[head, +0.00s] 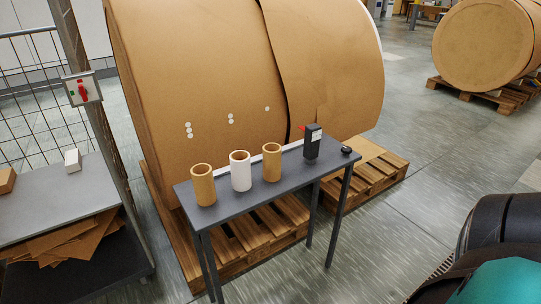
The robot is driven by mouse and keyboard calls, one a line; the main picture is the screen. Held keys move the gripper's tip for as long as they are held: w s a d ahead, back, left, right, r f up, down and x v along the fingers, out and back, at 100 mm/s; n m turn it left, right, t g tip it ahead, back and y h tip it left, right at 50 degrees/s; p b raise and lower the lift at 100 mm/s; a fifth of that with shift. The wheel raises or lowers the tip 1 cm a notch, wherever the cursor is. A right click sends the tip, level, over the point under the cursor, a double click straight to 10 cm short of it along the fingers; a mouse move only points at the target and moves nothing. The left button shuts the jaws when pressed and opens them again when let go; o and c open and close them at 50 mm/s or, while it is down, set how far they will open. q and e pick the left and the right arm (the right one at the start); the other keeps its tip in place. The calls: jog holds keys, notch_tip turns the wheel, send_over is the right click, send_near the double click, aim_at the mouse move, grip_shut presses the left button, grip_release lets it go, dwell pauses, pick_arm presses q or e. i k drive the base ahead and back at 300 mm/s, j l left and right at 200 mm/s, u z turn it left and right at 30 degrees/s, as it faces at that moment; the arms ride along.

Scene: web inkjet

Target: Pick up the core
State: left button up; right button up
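Three upright hollow tubes that look like cores stand in a row on a narrow dark table (240,203). A brown core (204,189) is at the left end. A white core (241,174) stands in the middle, and another brown core (272,164) is to its right. They are apart from each other, with their open tops showing. Neither of my grippers is in view, and nothing is seen touching the cores.
A black upright device (312,143) and a small black round item (346,150) are on the table's right end. A huge brown roll (220,80) on wooden pallets (262,228) stands close behind. A grey shelf (50,197) and mesh fence (30,90) are left.

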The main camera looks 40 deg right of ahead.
aim_at(272, 151)
jog(key=i+l, duration=0.1)
jog(key=l, duration=0.25)
jog(key=i+l+u, duration=0.1)
jog(key=l, duration=0.25)
jog(key=i+l, duration=0.1)
jog(key=l, duration=0.3)
jog(key=i+l+u, duration=0.1)
jog(key=l, duration=0.25)
